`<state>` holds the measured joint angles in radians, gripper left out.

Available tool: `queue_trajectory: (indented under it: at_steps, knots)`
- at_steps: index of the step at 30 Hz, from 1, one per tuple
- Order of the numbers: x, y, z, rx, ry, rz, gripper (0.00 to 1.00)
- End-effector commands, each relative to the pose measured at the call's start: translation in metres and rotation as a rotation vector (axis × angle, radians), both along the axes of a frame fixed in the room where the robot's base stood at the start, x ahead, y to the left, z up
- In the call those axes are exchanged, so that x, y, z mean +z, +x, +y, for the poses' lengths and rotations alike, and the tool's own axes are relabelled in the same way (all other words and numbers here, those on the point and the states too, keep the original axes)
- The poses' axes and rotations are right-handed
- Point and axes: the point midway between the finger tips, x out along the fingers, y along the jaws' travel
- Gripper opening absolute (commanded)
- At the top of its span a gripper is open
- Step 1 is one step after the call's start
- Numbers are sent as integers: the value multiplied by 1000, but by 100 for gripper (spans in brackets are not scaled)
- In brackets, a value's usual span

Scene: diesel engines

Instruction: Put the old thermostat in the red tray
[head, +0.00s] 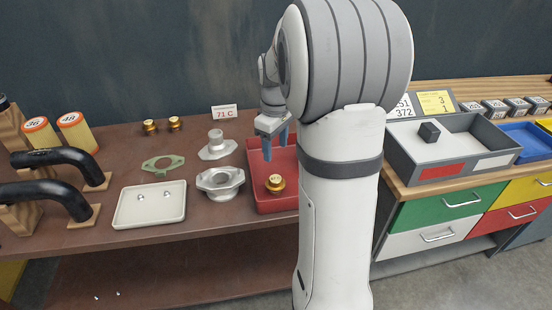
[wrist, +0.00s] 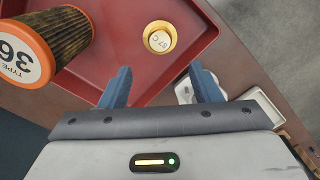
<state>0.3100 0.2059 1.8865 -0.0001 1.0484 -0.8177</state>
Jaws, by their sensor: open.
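The old thermostat (head: 275,184), a brass-coloured round piece, sits inside the red tray (head: 277,205) near its front left. In the wrist view the thermostat (wrist: 160,38) shows a pale face with print that looks like 87 C, on the floor of the tray (wrist: 125,25). My gripper (head: 275,148) is open and empty above the tray. In the wrist view my gripper (wrist: 160,76) has its fingers apart, with the thermostat beyond them and not touched. My arm hides the right part of the tray in the head view.
Two brass thermostats (head: 162,125) stand by a 71 C card (head: 224,112). A housing (head: 220,182), a cover (head: 217,146), a green gasket (head: 163,164) and a white tray (head: 150,204) lie left. An orange filter (wrist: 70,35) is at the red tray in the wrist view.

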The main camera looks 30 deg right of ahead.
Motion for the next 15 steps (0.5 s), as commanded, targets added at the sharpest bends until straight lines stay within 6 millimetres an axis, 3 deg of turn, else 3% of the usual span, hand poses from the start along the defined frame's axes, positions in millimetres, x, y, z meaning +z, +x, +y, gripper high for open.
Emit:
queue_trajectory:
  at_steps: [4,8,15]
  knots:
    - [12,-3,3,-6,-1,-4,57]
    - [24,-21,24,-53,-8,-29,57]
    - [41,-100,92,-253,-3,-130,57]
